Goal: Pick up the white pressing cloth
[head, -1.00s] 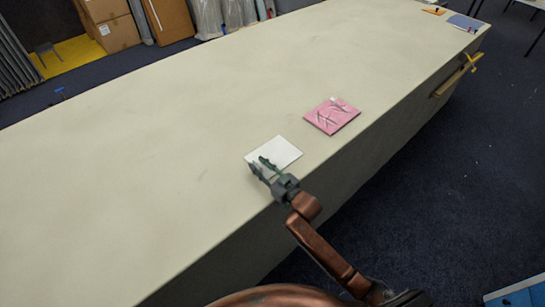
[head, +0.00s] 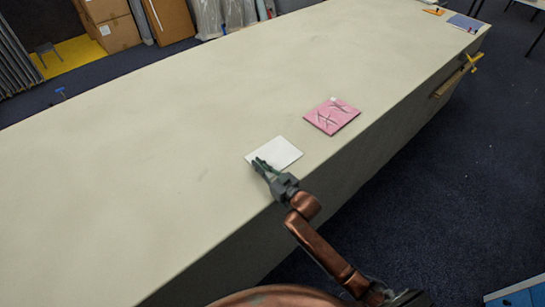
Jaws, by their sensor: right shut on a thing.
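The white pressing cloth (head: 281,151) lies as a flat, folded square on the long table (head: 150,150), close to its near edge. My right gripper (head: 260,164) is at the cloth's near left part, with its fingers closed together on it. The fingers and wrist hide that part of the cloth. The cloth still looks flat on the table. My left gripper is not in the picture.
A pink mat (head: 332,116) with small metal tools on it lies just beyond the cloth to the right. An orange item (head: 434,11) and a blue-grey mat (head: 467,22) lie at the far end. The table's left and middle are bare.

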